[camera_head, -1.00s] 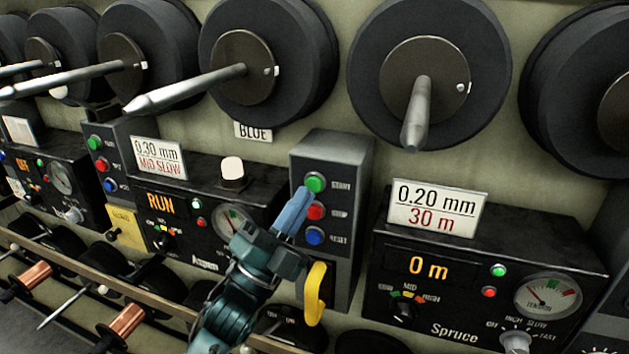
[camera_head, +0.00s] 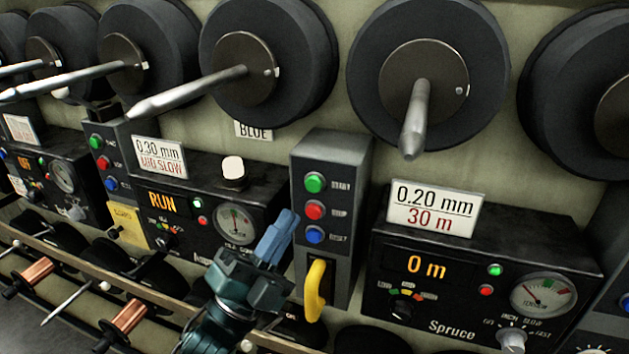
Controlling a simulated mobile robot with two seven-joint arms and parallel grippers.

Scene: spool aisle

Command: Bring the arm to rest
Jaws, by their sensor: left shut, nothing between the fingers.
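My left gripper (camera_head: 277,237) is shut and empty, with its blue fingers held together and pointing up and to the right. It is in front of the gap between the RUN unit and the grey button box (camera_head: 335,175). My right gripper is not in view.
The yellow lever (camera_head: 316,290) sticks out just right of my gripper. The RUN unit (camera_head: 215,175) stands behind on the left. Black spools (camera_head: 340,80) with grey spindles line the wall above. Copper bobbins (camera_head: 127,316) lie lower left.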

